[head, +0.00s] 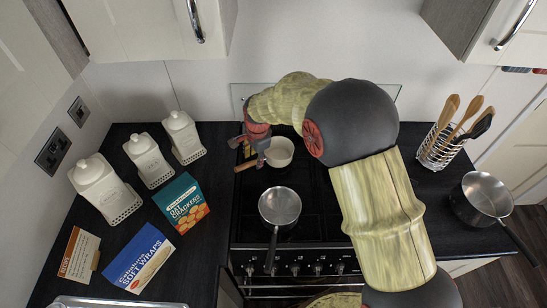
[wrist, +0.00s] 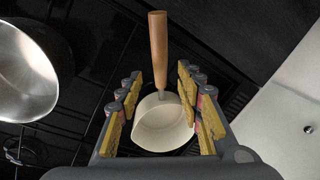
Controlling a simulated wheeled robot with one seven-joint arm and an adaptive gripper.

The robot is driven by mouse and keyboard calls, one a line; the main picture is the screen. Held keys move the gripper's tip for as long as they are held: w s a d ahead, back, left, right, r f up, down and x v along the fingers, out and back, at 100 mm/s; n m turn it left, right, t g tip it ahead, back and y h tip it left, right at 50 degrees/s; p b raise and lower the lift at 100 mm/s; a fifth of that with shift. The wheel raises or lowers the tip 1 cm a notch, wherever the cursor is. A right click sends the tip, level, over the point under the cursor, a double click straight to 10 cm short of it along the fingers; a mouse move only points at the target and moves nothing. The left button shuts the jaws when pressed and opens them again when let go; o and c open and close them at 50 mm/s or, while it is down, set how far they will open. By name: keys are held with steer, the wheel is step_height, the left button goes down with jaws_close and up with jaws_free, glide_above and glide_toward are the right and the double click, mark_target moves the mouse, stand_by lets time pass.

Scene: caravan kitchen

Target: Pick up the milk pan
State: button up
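The milk pan, a small cream pan (head: 281,152) with a wooden handle, stands on the hob at the back in the head view. In the wrist view its bowl (wrist: 160,128) and handle (wrist: 158,50) show in the middle. My gripper (head: 252,148) is beside the pan in the head view and partly covers it. In the wrist view my gripper (wrist: 160,82) is open, with one yellow-padded finger on each side of the pan's handle end. Gaps show between the fingers and the handle. The exact height of the fingers against the handle is hard to tell.
A steel pan (head: 280,206) stands on the hob in front; it shows in the wrist view (wrist: 25,75) at left. A larger steel pan (head: 482,198) and a utensil holder (head: 438,148) stand at right. White canisters (head: 143,158) and food boxes (head: 182,203) fill the left counter.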

mark_target(254, 161)
steer(key=f, duration=0.3)
steer(key=w+f, duration=0.1)
steer(key=shift+a+f, duration=0.25)
steer(key=shift+f, duration=0.05)
steer(key=shift+s, duration=0.1)
steer(key=shift+c, duration=0.7)
steer(key=c, duration=0.7)
steer(key=shift+r, duration=0.1)
jaws_close()
